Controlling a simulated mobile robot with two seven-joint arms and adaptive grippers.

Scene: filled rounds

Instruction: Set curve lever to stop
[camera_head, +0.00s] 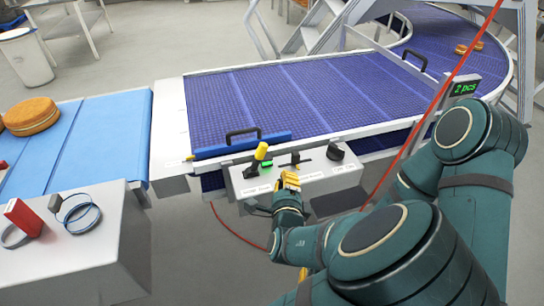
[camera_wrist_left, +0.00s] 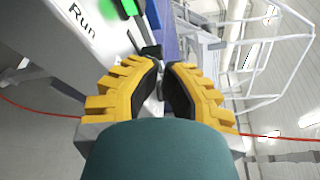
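A grey control panel (camera_head: 240,182) at the conveyor's front edge carries a yellow-knobbed lever (camera_head: 261,151), a green part (camera_head: 294,157), a black handle (camera_head: 305,154) and a black rotary knob (camera_head: 336,152). Its small labels are unreadable in the head view, so I cannot tell which control is the curve lever. My left gripper (camera_head: 290,181) is just in front of the panel, below the yellow lever and green part. In the left wrist view, its yellow fingers (camera_wrist_left: 161,66) are slightly apart with nothing clearly between them. A "Run" label (camera_wrist_left: 82,24) and green part (camera_wrist_left: 118,8) show ahead. My right gripper is not seen.
A blue belt (camera_head: 95,140) at left carries a round brown item (camera_head: 31,116). A grey cabinet (camera_head: 75,262) stands front left. A display reads "2 pcs" (camera_head: 464,88).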

